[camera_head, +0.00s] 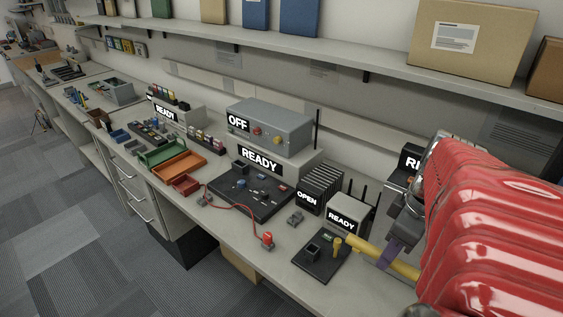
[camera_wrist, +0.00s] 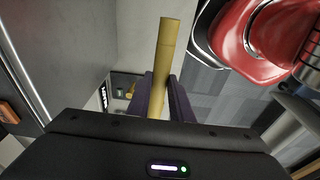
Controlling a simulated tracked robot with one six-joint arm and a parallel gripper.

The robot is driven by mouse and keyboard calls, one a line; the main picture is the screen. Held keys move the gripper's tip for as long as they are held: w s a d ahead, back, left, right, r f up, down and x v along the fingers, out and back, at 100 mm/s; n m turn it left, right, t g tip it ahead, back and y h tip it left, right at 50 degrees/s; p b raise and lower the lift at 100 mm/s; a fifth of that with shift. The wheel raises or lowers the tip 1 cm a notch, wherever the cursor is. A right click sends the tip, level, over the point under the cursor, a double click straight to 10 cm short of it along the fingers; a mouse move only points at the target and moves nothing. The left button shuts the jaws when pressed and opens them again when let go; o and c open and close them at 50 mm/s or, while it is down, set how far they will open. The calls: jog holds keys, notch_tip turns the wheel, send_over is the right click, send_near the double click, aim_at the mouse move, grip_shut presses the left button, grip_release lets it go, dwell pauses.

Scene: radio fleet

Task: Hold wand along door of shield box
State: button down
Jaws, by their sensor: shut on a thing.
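A yellow wand (camera_head: 365,247) is held between the dark purple fingers of my gripper (camera_head: 392,255), low over the right end of the bench. In the wrist view the wand (camera_wrist: 167,50) passes between the fingers of my gripper (camera_wrist: 166,98) and sticks out beyond them. In the head view its left end is close to a dark pad with a small yellow post; I cannot tell whether they touch. A box with a partly hidden label (camera_head: 410,160) stands behind my arm at the right. I cannot tell which box is the shield box, and no door shows clearly.
A grey box marked OFF (camera_head: 270,125) sits on a unit marked READY. A dark rack marked OPEN (camera_head: 318,188) and a small READY box with antennas (camera_head: 347,214) stand left of the wand. A dark pad (camera_head: 320,258) lies at the front edge.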

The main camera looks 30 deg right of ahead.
jog(key=shift+s, duration=0.45)
jog(key=shift+w, duration=0.1)
jog(key=w+d, duration=0.3)
jog(key=d, duration=0.5)
jog(key=shift+w, duration=0.2)
dwell(0.5)
jog(key=shift+d, duration=0.1)
jog(key=shift+r, duration=0.1)
dwell(1.0)
jog(key=shift+s+a+r, duration=0.3)
jog(key=shift+s+a, duration=0.2)
jog(key=shift+a, duration=0.75)
jog(key=shift+s+a+r, duration=0.35)
jog(key=shift+s+a, duration=0.2)
jog(key=shift+a, duration=0.65)
jog(key=shift+s+a+r, duration=0.3)
jog(key=shift+s+a, duration=0.2)
jog(key=shift+a, duration=0.75)
